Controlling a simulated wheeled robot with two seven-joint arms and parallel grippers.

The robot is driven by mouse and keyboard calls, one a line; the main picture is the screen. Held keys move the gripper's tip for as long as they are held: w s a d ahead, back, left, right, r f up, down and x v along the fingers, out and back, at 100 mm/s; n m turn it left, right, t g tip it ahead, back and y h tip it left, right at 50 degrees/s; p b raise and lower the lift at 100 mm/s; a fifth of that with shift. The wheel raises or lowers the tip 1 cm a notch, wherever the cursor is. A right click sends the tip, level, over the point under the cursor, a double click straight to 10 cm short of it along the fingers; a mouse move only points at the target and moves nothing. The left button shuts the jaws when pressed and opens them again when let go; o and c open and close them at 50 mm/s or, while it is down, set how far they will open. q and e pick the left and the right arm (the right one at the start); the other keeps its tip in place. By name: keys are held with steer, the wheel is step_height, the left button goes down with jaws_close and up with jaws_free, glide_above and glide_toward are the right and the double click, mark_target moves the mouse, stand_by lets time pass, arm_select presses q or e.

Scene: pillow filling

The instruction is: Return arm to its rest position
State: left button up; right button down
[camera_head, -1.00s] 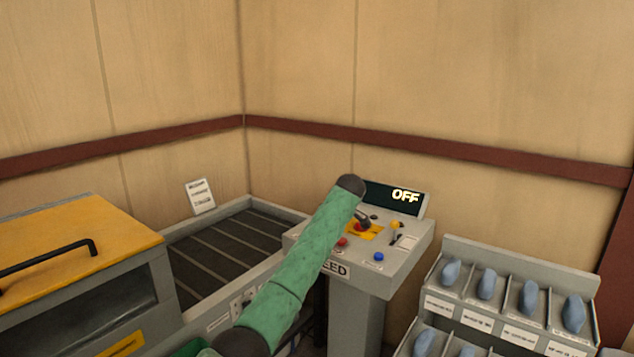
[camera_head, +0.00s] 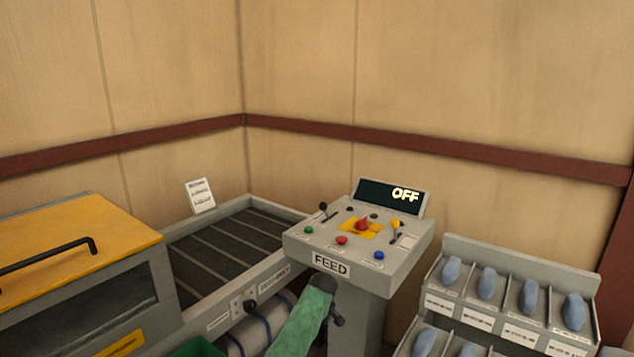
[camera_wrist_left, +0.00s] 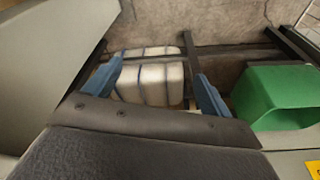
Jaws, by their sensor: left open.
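My green arm (camera_head: 303,325) shows at the bottom centre of the head view, low in front of the feed console (camera_head: 331,264). Its dark upper end lies just below the FEED label; the gripper cannot be made out there. In the left wrist view my left gripper (camera_wrist_left: 154,86) has its two blue fingers spread apart, with nothing between them. White bundles with dark straps (camera_wrist_left: 150,75) lie beyond the fingers; I cannot tell how far. My right gripper is not in view.
The console display (camera_head: 390,197) reads OFF. A conveyor (camera_head: 225,245) stands left of the console, beside a yellow-topped cabinet (camera_head: 75,240). A rack of blue items (camera_head: 510,335) stands at the right. A green bin (camera_wrist_left: 275,95) is right of the gripper in the wrist view.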

arm_select(q)
steer(key=s+a+f+m+h, duration=0.15)
steer(key=s+a+f, duration=0.25)
steer(key=s+f, duration=1.05)
steer(key=s+a+f+m, duration=0.35)
steer(key=s+f, duration=0.75)
steer(key=f, duration=0.7)
steer(key=s+a+f+m, duration=0.1)
steer(key=s+a+f, duration=0.2)
steer(key=s, duration=0.9)
steer(key=s+a+f+m, duration=0.1)
steer(key=s+a+f, duration=0.3)
steer(key=s, duration=0.9)
steer(key=s+a+f+m, duration=0.2)
steer(key=s+a+f, duration=0.2)
steer(key=s+f, duration=0.5)
steer(key=s+b, duration=0.1)
steer(key=s, duration=0.2)
steer(key=shift+s+h, duration=0.35)
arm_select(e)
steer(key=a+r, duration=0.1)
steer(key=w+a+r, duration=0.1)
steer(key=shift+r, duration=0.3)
